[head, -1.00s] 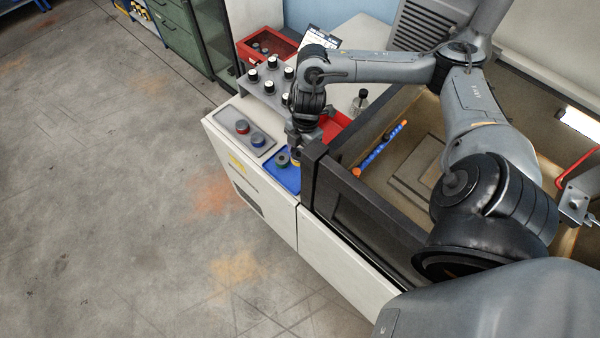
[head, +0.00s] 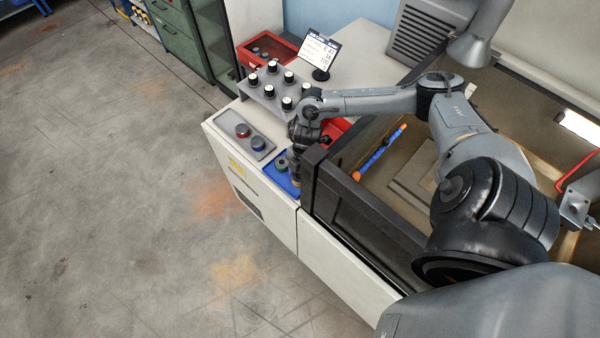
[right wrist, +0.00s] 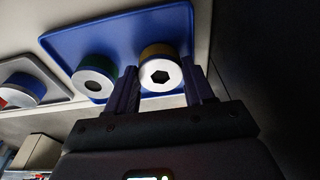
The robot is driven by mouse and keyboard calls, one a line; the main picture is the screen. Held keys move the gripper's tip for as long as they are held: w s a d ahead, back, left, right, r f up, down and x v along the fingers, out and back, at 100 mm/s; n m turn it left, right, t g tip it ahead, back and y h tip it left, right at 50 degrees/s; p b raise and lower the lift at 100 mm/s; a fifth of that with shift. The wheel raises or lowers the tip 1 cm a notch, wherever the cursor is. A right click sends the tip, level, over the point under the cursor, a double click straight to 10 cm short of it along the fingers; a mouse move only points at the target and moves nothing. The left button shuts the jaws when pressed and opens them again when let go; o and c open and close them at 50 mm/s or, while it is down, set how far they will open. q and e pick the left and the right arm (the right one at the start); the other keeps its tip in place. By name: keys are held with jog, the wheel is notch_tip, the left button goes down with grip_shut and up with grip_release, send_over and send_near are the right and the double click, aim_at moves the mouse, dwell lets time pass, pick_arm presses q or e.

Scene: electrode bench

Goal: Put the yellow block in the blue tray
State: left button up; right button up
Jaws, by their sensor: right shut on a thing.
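The yellow block (right wrist: 157,52) is a short round piece with a yellow side and a pale end face with a dark hexagonal hole. In the right wrist view it is between the two fingers of my right gripper (right wrist: 162,92), which is shut on it. Behind it is the blue tray (right wrist: 75,38); I cannot tell whether the block touches the tray floor. In the head view my right gripper (head: 295,172) is low over the right side of the blue tray (head: 272,176) and mostly hides the block. My left gripper is not in view.
A green round block (right wrist: 95,78) is in the tray, left of the yellow one. A grey tray (head: 240,148) with red and blue pieces lies beside it. A rack of black-and-white knobs (head: 270,92) stands behind. A dark frame wall (head: 318,185) rises close on the right.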

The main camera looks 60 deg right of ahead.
dwell(0.3)
jog(key=o, duration=1.4)
jog(key=shift+f, duration=0.1)
jog(key=shift+s+d+r, duration=0.1)
jog(key=shift+d+r, duration=0.2)
jog(key=shift+r, duration=1.75)
jog(key=shift+s+d+r, duration=0.1)
jog(key=shift+d+r, duration=0.25)
jog(key=shift+r, duration=1.65)
jog(key=shift+s+d+r, duration=0.1)
jog(key=shift+d+r, duration=0.2)
jog(key=shift+r, duration=1.75)
jog(key=shift+w, duration=0.15)
